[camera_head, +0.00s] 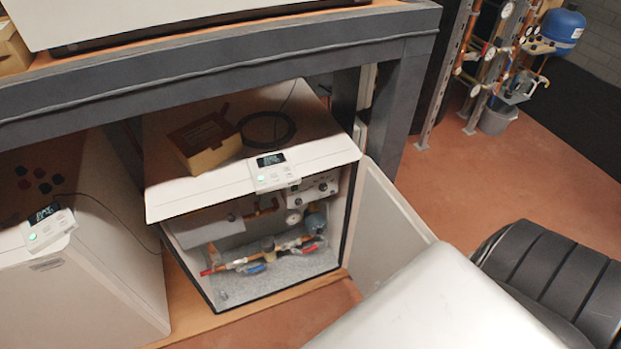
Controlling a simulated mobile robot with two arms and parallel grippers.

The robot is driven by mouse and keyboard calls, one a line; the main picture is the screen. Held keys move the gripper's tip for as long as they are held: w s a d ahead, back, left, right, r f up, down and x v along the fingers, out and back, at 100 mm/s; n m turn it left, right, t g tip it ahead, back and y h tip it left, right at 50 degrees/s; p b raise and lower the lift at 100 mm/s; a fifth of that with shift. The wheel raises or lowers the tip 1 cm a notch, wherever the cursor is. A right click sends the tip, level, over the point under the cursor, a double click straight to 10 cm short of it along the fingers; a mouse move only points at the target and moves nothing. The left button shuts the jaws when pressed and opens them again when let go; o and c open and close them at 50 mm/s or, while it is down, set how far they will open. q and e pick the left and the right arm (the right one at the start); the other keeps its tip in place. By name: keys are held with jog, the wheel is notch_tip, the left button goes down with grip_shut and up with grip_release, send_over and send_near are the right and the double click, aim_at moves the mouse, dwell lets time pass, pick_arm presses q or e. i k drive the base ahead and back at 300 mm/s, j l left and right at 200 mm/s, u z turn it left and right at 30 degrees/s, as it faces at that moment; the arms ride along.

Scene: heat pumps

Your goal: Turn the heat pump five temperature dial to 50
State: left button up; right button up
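A white heat pump (180,188) stands under a dark frame with its front door (385,225) swung open to the right. Its inside shows pipes, valves with red and blue handles (256,268), a round gauge (293,217) and a grey panel (322,186) with small dark dials at the upper right. The dial markings and settings are too small to read. A control unit with a lit display (270,160) sits on its top front edge. I cannot read any number naming the heat pump. Neither of my grippers shows in the head view.
A second white heat pump (95,285) with its own display stands at the left. A cardboard box (208,145) and a black cable coil lie on top of the open one. The dark frame (230,65) crosses above. Reddish floor is open at the right, before a pipe rack with a blue tank (562,27).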

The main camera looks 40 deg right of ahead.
aim_at(323, 188)
jog(key=z, duration=1.25)
